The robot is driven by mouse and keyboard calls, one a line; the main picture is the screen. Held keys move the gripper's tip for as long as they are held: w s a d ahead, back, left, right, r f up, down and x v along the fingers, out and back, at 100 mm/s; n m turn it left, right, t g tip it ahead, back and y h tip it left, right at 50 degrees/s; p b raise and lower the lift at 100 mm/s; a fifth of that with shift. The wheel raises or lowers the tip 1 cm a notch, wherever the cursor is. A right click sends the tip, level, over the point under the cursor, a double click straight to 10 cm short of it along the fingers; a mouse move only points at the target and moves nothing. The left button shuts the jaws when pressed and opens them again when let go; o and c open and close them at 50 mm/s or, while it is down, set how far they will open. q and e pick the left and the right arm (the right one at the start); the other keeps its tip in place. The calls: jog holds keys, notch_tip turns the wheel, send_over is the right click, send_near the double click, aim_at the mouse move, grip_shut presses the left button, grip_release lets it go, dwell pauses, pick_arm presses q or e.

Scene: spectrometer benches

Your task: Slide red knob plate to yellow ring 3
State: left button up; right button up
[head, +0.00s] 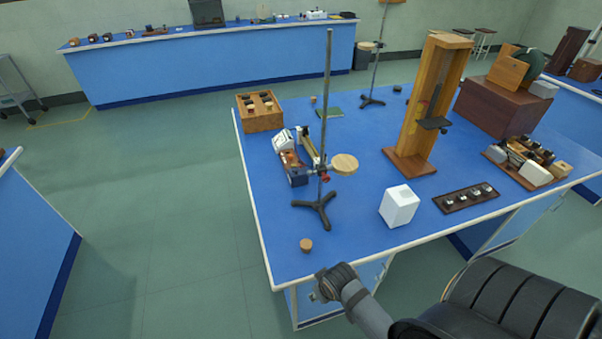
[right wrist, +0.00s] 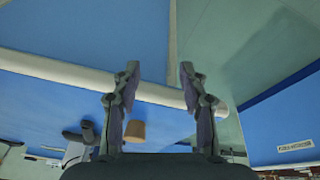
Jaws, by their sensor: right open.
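A round wooden plate (head: 345,164) with a red knob (head: 325,179) sits low on the upright rod of a black tripod stand (head: 314,210) in the head view. I cannot make out yellow rings on the rod. My right gripper (head: 320,284) is at the table's front edge, below and in front of the stand, apart from it. In the right wrist view its two fingers (right wrist: 160,76) are spread with nothing held between them. The stand's dark base (right wrist: 75,142) shows at the lower left there. My left gripper is not in view.
A cork (head: 306,245) stands near the front edge; a cork also shows in the right wrist view (right wrist: 135,130). A white block (head: 399,206) and a tall wooden stand (head: 428,100) are to the right. Instruments (head: 298,157) crowd the rod's left. A second stand (head: 372,101) is behind.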

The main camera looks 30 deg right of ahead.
aim_at(309, 175)
jog(key=w+a+r+t+y, duration=0.1)
jog(key=w+a, duration=0.1)
jog(key=w+a+r+t+y, duration=0.1)
jog(key=w+a+r, duration=0.1)
jog(key=w, duration=0.1)
jog(key=w+a+r+m+t, duration=0.1)
jog(key=w+a+r, duration=0.1)
jog(key=w, duration=0.1)
jog(key=shift+w+a+y, duration=0.15)
jog(key=shift+a+y, duration=0.1)
jog(key=shift+y, duration=0.15)
jog(key=w+r+m+t, duration=0.95)
jog(key=w+r, duration=0.25)
jog(key=r, duration=0.2)
jog(key=s+d+m+g+h, duration=0.1)
jog(key=d+m+g+h, duration=0.1)
jog(key=d+m+h, duration=1.25)
pick_arm(q)
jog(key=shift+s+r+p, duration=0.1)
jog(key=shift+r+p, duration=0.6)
jog(key=shift+p, duration=0.1)
pick_arm(e)
jog(key=shift+m+t+y, duration=0.25)
jog(key=shift+m+y, duration=0.25)
jog(key=shift+y, duration=0.35)
jog(key=x, duration=0.9)
jog(key=shift+w+a, duration=0.3)
jog(key=shift+w, duration=0.1)
jog(key=shift+c, duration=0.3)
grip_shut()
